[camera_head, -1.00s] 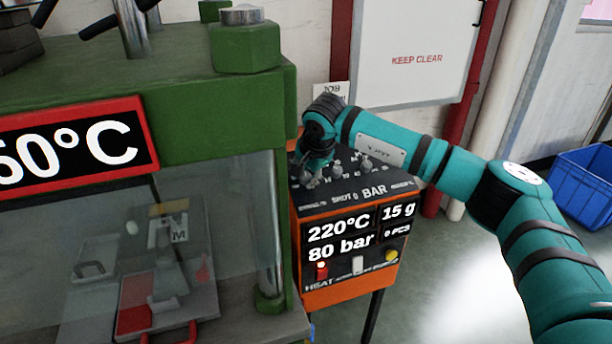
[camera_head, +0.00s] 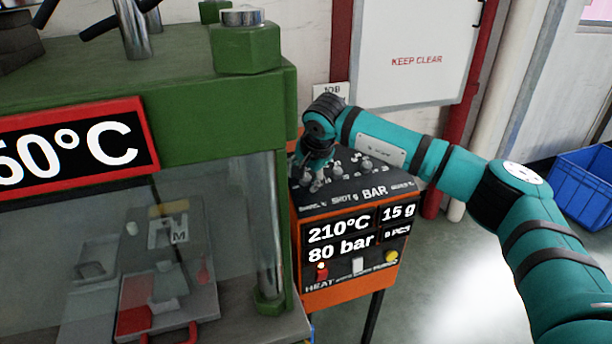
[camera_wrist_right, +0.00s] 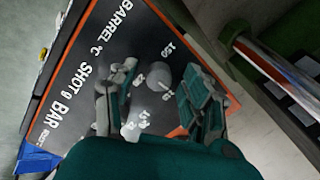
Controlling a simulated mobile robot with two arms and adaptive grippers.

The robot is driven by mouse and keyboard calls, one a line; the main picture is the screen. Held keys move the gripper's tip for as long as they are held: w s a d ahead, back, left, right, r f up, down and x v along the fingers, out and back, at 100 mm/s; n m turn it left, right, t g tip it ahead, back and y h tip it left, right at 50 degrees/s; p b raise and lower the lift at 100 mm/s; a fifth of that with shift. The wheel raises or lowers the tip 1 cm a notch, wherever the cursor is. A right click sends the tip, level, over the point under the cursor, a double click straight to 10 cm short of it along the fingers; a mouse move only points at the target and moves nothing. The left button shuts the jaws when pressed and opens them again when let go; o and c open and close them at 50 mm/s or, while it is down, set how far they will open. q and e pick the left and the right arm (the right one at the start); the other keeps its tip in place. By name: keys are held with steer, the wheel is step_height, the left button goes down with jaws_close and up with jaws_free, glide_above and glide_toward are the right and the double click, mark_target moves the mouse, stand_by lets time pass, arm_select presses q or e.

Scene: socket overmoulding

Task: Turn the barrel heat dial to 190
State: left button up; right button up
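The orange and black heater control box (camera_head: 350,286) stands right of the green press, its display reading 210°C, 80 bar and 15 g. My right gripper (camera_head: 317,182) reaches down onto the left part of its sloped top, where the barrel dial is mostly hidden. In the right wrist view, my right gripper (camera_wrist_right: 155,92) has its fingers on either side of a grey knob (camera_wrist_right: 162,78) near the BARREL °C label (camera_wrist_right: 108,22). I cannot tell whether both fingers touch it. My left gripper is not in view.
Other small knobs (camera_head: 364,170) sit on the box top, right of my gripper. The green press (camera_head: 210,115) is close on the left. A white KEEP CLEAR board (camera_head: 415,50) is behind, and a blue crate (camera_head: 585,190) stands at the right.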

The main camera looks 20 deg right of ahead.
steer(key=shift+r, duration=0.1)
steer(key=v, duration=1.1)
steer(key=shift+s+r, duration=0.25)
steer(key=shift+r, duration=0.1)
steer(key=shift+f, duration=0.1)
